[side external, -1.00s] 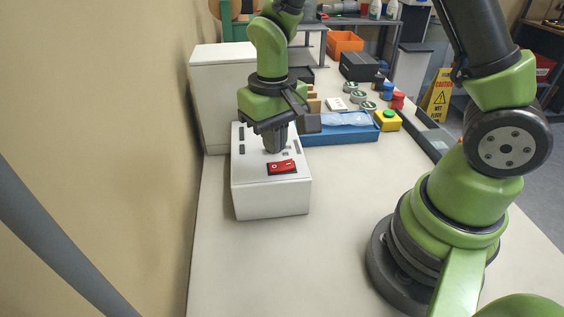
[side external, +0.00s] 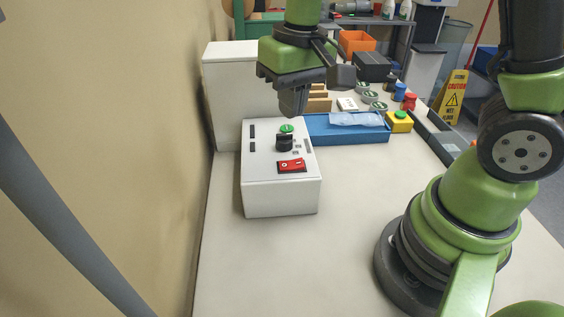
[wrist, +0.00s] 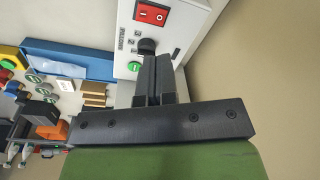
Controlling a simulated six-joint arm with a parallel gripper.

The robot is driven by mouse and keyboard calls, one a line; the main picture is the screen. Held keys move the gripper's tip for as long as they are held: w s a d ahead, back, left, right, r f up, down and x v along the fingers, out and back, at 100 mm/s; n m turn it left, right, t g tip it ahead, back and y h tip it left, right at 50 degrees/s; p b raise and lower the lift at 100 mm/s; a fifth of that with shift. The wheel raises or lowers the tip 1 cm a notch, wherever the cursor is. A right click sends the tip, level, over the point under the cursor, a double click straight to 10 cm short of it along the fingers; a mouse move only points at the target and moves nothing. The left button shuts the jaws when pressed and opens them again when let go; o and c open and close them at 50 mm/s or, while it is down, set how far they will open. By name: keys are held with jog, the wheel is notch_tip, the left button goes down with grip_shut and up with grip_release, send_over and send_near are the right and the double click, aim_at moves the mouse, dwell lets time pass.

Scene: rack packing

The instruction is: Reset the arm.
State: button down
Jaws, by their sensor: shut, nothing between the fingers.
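My gripper (side external: 294,112) is shut and empty. It hangs above the white control box (side external: 279,200), clear of its top, near the back edge. The box carries a red rocker switch (side external: 291,166), a black rotary knob (side external: 284,143) and a green button (side external: 286,128). In the wrist view the shut fingers (wrist: 152,58) point at the box, next to the knob (wrist: 147,46). The red switch (wrist: 151,13) and the green button (wrist: 134,66) also show there.
A blue tray (side external: 345,137) with a clear bag lies behind the box. A yellow block with a green button (side external: 399,122), several round tins and an orange bin (side external: 357,42) stand farther back. A tall white cabinet (side external: 228,80) stands against the wall. The front table is clear.

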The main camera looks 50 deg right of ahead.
jog(key=s+r+t+y, duration=0.1)
jog(key=s+r+t, duration=0.5)
jog(key=s+r, duration=0.4)
jog(key=shift+s+d+r+m+y, duration=0.15)
jog(key=shift+s+r+m+y, duration=0.2)
jog(key=shift+s, duration=0.9)
